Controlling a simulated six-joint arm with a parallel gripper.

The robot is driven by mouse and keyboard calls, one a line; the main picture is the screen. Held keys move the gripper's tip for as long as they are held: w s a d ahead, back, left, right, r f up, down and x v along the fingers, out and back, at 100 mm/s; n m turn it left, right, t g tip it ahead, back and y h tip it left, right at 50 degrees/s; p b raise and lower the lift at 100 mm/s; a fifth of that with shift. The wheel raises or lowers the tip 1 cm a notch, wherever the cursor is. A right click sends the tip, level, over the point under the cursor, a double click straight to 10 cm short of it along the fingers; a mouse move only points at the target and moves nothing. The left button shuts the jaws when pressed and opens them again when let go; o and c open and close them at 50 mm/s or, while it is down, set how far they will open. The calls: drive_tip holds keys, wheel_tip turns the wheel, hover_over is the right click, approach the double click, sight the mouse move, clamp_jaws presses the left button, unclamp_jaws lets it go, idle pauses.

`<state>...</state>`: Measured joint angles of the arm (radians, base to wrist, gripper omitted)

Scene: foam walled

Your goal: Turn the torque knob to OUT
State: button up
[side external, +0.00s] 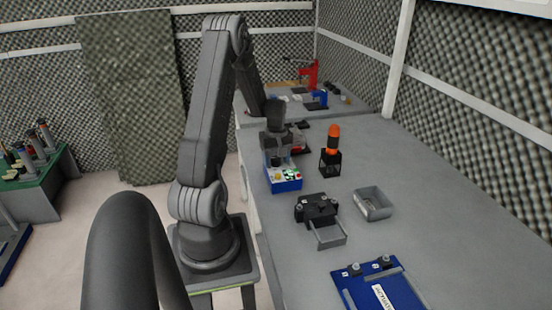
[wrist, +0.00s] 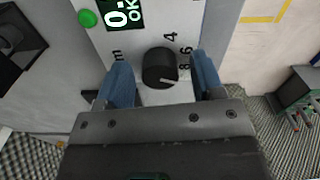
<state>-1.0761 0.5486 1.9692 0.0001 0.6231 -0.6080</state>
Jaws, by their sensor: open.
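The torque knob (wrist: 160,66) is a round black knob on a light panel in the wrist view. Its pale mark points to the lower right. The marks 4, 6 and 8 are printed to its right, and an "m" shows at its left. I cannot see the word OUT. My gripper (wrist: 160,63) is open, with one blue finger on each side of the knob and gaps between them. In the side view my gripper (side external: 278,147) hangs over the blue-and-white device (side external: 284,184); the knob cannot be made out there.
A green button (wrist: 87,18) and a lit display (wrist: 124,12) reading "0." and "OK" sit above the knob. On the bench, an orange-topped tool in a black stand (side external: 331,160), a black fixture (side external: 318,208) and a grey tray (side external: 373,204) stand nearby.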

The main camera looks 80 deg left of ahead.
drive_tip(key=shift+c, duration=0.2)
drive_tip(key=c, duration=0.9)
drive_tip(key=shift+m, duration=0.3)
drive_tip(key=m, duration=0.3)
drive_tip(key=shift+m, duration=2.6)
drive_tip(key=o, duration=0.9)
